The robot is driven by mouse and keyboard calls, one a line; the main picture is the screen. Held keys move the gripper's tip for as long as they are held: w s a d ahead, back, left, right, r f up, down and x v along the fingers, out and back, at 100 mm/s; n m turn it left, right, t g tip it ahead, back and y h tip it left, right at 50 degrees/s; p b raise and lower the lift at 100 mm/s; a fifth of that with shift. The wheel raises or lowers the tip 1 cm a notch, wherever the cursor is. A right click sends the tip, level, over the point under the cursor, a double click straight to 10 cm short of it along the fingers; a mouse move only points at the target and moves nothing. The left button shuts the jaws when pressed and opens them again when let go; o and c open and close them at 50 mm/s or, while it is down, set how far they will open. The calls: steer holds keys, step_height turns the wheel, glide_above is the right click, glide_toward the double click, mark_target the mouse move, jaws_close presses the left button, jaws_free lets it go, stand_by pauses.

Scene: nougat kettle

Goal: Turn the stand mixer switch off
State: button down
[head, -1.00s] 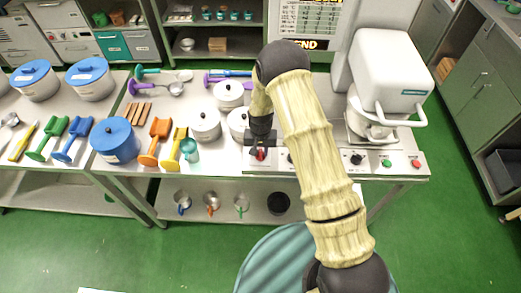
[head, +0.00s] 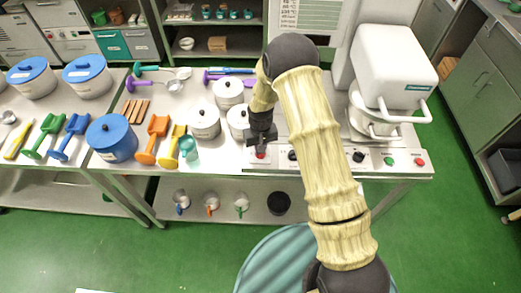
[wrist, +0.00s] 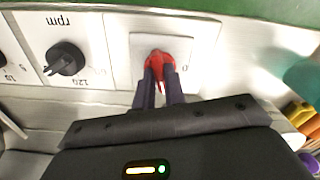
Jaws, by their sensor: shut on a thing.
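The stand mixer (head: 392,75) is white and stands at the right end of the metal table. Its control strip runs along the table's front edge. The red switch (wrist: 160,62) sits on a pale square plate near the top middle of the wrist view, with a "0" mark to its right. My gripper (wrist: 161,77) has its two dark fingers close together on the red switch, one on each side. In the head view my gripper (head: 261,150) is at the left end of the control strip, with the red switch (head: 260,156) just showing below it.
A black knob (wrist: 66,59) marked rpm is left of the switch in the wrist view. Green (head: 389,160) and red (head: 421,161) buttons are at the strip's right end. White pots (head: 204,121) and a teal cup (head: 189,147) stand close left of my gripper.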

steer(key=n+b, duration=0.2)
steer(key=n, duration=0.1)
steer(key=shift+f+n, duration=0.1)
steer(key=shift+n, duration=0.2)
steer(key=n+b, duration=0.1)
steer(key=n, duration=0.2)
steer(key=shift+n, duration=0.3)
steer(key=n, duration=0.3)
steer(key=shift+n, duration=2)
steer(key=c, duration=1.5)
jaws_free()
steer(key=shift+o, duration=0.2)
steer(key=shift+r+b, duration=0.25)
steer(key=shift+b, duration=0.05)
step_height(320, 180, up, 17)
steer(key=b, duration=0.2)
steer(key=shift+b, duration=0.35)
